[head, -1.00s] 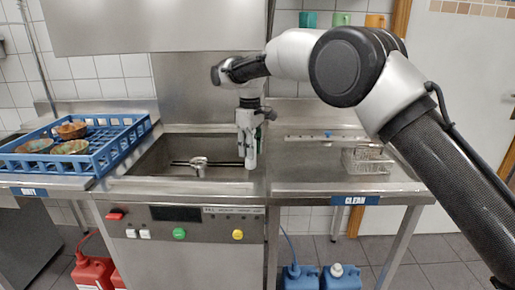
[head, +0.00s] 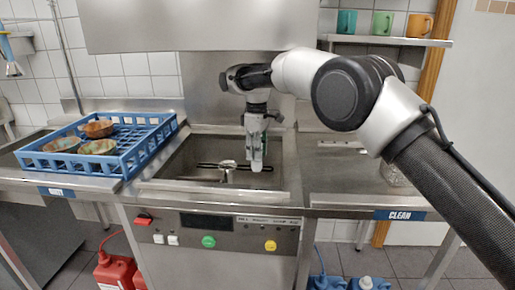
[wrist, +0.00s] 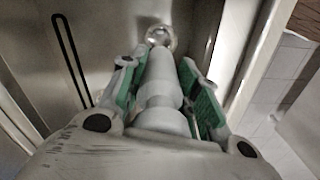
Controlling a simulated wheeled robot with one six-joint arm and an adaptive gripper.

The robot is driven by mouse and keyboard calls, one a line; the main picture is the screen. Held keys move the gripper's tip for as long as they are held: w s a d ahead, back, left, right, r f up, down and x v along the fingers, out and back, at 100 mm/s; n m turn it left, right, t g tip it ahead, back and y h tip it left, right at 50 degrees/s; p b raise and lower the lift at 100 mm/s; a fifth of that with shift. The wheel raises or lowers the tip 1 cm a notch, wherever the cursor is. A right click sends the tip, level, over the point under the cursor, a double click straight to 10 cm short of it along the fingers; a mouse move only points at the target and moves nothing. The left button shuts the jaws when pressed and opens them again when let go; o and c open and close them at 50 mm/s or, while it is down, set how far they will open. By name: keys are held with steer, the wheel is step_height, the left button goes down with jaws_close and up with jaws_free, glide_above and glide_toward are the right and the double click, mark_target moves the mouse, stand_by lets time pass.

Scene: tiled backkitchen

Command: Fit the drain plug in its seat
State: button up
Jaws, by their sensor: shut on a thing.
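My gripper (head: 256,158) hangs pointing down over the right part of the steel basin (head: 180,160). Its green-padded fingers (wrist: 165,90) are shut on a pale grey, stepped cylinder, seemingly the drain plug (wrist: 160,75). In the head view the plug is hard to tell from the fingers. A shiny round ring (wrist: 160,36) shows just beyond the plug's far end in the wrist view. I cannot tell whether it is part of the plug or its seat, or whether they touch. The seat is not clearly visible in the head view.
A metal fitting (head: 228,169) stands in the basin left of my gripper, by a dark bar. A blue rack (head: 125,163) with several bowls is on the left counter. The right counter (head: 335,180) is mostly clear. Mugs (head: 382,23) stand on a shelf above.

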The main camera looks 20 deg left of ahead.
steer(key=shift+f, duration=4.15)
steer(key=shift+f, duration=0.4)
steer(key=shift+f, duration=0.7)
steer(key=shift+f, duration=0.55)
steer(key=shift+f, duration=0.7)
steer(key=shift+f, duration=0.7)
steer(key=shift+d+f, duration=0.1)
steer(key=shift+f, duration=0.45)
steer(key=o, duration=1.1)
steer(key=shift+f, duration=0.15)
